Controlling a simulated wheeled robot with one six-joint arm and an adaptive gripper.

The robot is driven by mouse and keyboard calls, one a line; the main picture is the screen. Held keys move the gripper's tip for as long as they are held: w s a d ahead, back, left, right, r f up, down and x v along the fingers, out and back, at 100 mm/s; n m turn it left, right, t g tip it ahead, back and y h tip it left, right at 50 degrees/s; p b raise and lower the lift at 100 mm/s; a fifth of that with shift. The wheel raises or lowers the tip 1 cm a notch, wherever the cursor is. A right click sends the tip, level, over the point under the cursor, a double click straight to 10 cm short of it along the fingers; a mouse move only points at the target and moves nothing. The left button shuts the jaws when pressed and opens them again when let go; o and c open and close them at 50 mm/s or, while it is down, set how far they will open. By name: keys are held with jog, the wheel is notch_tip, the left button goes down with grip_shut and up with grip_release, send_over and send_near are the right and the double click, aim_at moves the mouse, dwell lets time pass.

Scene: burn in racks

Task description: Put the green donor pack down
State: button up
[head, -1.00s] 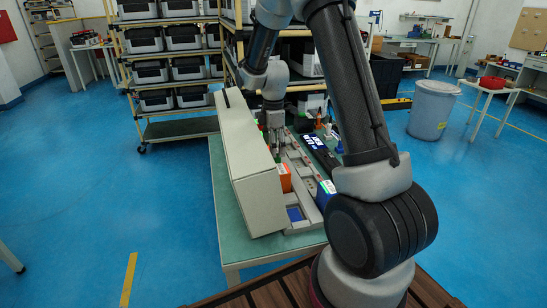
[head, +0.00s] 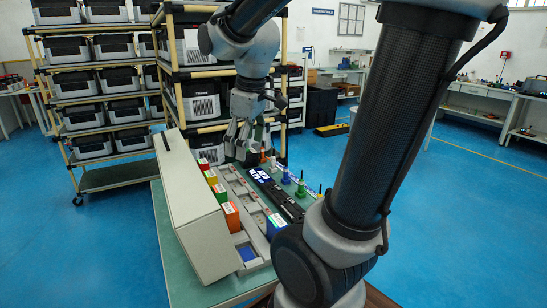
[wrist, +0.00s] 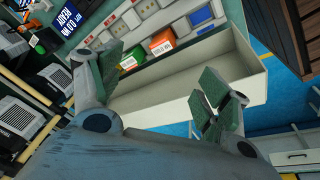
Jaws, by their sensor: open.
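The green donor pack (head: 220,192) stands in the row of packs along the grey-white housing, just behind the orange pack (head: 231,216). It also shows in the wrist view (wrist: 132,58), beside the orange pack (wrist: 162,41) and near the left finger, with a visible gap between the fingers. My gripper (head: 247,136) is open and empty above the far end of the row, beyond the green pack. In the wrist view my gripper (wrist: 162,88) has its fingers spread wide, with the pale housing wall between them. The pack's lower part is hidden in the head view.
The grey-white housing (head: 195,215) runs along the left of the bench. Yellow (head: 211,177) and red (head: 203,164) packs stand farther back, and a blue pack (head: 275,223) stands to the right. Slim coloured-top tools stand right of the black strip (head: 275,190). Shelving (head: 195,90) rises close behind my gripper.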

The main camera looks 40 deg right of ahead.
jog(key=s+m+t, duration=0.1)
jog(key=s+m, duration=0.5)
jog(key=s, duration=0.6)
jog(key=shift+t, duration=0.3)
jog(key=shift+w+r, duration=0.1)
